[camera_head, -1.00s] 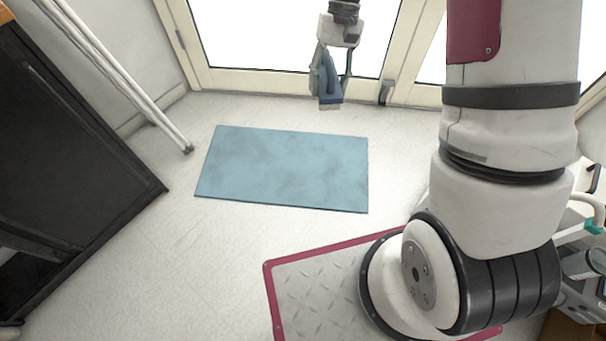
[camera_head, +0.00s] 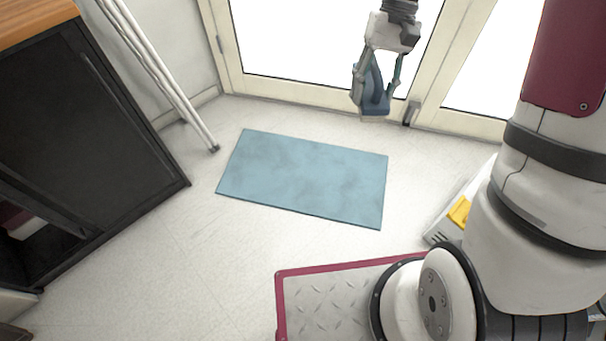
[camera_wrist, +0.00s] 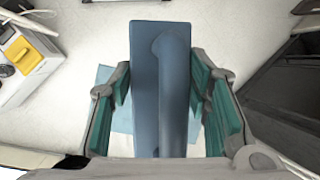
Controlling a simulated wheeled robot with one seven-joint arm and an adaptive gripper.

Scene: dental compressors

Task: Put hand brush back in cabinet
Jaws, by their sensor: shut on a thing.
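The hand brush (camera_head: 373,98) is blue and hangs in my gripper (camera_head: 376,84) at the top of the head view, in front of the glass doors. In the wrist view the brush (camera_wrist: 160,80) lies between the two teal-padded fingers of my gripper (camera_wrist: 165,100), its handle facing the camera. My gripper is shut on it, well above the floor. A black cabinet (camera_head: 90,120) with a wooden top (camera_head: 35,20) stands at the left of the head view. Its lower left part shows an opening (camera_head: 30,215) with a dark interior. Its contents are mostly hidden.
A light blue mat (camera_head: 305,178) lies flat on the pale floor. White poles (camera_head: 165,80) lean beside the cabinet. Glass doors (camera_head: 310,40) close off the back. A white unit with a yellow part (camera_head: 459,212) stands at the right. Floor between cabinet and mat is clear.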

